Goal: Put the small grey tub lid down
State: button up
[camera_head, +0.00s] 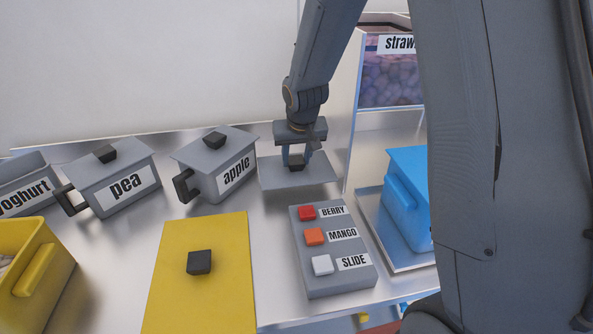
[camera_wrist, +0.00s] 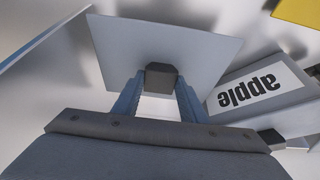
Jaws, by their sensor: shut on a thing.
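My gripper (camera_head: 296,160) is shut on the black knob of a small grey lid (camera_head: 307,175). The lid is flat and roughly level, to the right of the apple tub, at or just above the metal counter; I cannot tell whether it touches. In the wrist view the gripper (camera_wrist: 160,85) has both blue fingers on the knob, and the grey lid (camera_wrist: 150,48) spreads out beyond it. The yoghurt tub (camera_head: 25,190) at the far left shows no lid. The pea tub (camera_head: 125,190) and the apple tub (camera_head: 225,170) have lids on.
A yellow lid (camera_head: 200,290) with a black knob lies in front, beside a yellow tub (camera_head: 45,270). A button box (camera_head: 335,275) stands close in front of my gripper. A blue tub (camera_head: 405,200) is at right. An upright panel (camera_head: 350,110) stands just right of the held lid.

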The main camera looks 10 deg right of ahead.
aim_at(297, 164)
jog(key=shift+f+b, duration=1.4)
jog(key=shift+f, duration=0.55)
jog(key=shift+f, duration=0.2)
jog(key=o, duration=1.4)
